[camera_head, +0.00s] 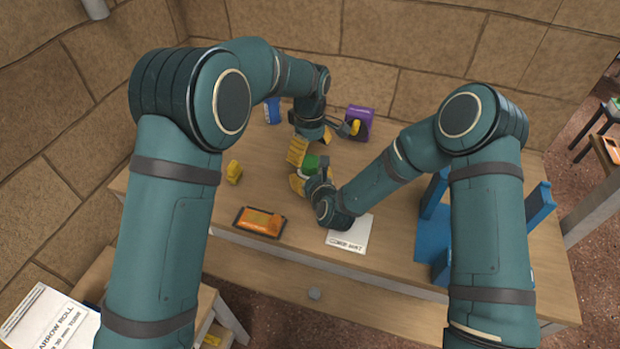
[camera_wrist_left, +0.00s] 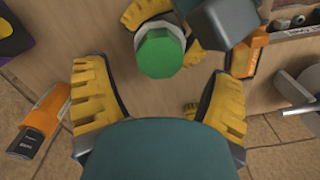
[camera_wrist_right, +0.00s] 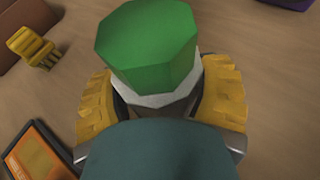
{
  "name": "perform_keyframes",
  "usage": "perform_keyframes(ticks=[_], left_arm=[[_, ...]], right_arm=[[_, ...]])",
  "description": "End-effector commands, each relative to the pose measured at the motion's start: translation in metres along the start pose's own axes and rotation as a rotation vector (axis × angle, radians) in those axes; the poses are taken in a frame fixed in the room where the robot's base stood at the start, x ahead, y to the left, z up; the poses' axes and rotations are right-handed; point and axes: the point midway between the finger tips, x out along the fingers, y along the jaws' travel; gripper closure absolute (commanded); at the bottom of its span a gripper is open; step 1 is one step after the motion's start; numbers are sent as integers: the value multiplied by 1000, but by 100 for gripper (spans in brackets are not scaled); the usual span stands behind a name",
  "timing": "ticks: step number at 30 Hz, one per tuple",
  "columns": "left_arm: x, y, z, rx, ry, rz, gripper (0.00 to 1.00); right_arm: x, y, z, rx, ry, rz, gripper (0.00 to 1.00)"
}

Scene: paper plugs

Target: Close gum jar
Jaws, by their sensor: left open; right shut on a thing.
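The gum jar has a pale body (camera_wrist_right: 150,92) and a green many-sided lid (camera_wrist_right: 148,42), best seen in the right wrist view. The lid sits on top of the jar; I cannot tell how tight it is. My right gripper (camera_head: 311,178) is shut around the jar body and holds it upright, with a yellow finger on each side. My left gripper (camera_head: 313,146) is open and empty, close to the jar on its far side. In the left wrist view the lid (camera_wrist_left: 160,53) lies just ahead of my open left fingers (camera_wrist_left: 157,97), apart from them.
A purple box (camera_head: 359,121) and a blue item (camera_head: 272,111) stand at the table's back. A yellow piece (camera_head: 234,172) and a dark tray with orange (camera_head: 258,221) lie left. A paper card (camera_head: 350,234) lies in front; a blue stand (camera_head: 430,225) is at right.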

Motion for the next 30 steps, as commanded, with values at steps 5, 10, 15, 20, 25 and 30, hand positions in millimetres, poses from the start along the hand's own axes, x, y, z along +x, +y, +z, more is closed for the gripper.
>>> perform_keyframes(ticks=[5,10,15,20,25,30], left_arm=[[28,0,0,1,-1,-3,17],[44,0,0,1,0,-1,17],[50,0,0,1,0,0,17],[51,0,0,1,0,0,17],[50,0,0,1,0,0,45],[50,0,0,1,0,0,90]], right_arm=[[0,0,0,0,-1,0,100],[0,0,0,0,0,0,100],[0,0,0,0,0,0,100],[0,0,0,0,0,0,100],[0,0,0,0,0,0,100],[0,0,0,0,0,0,100]])
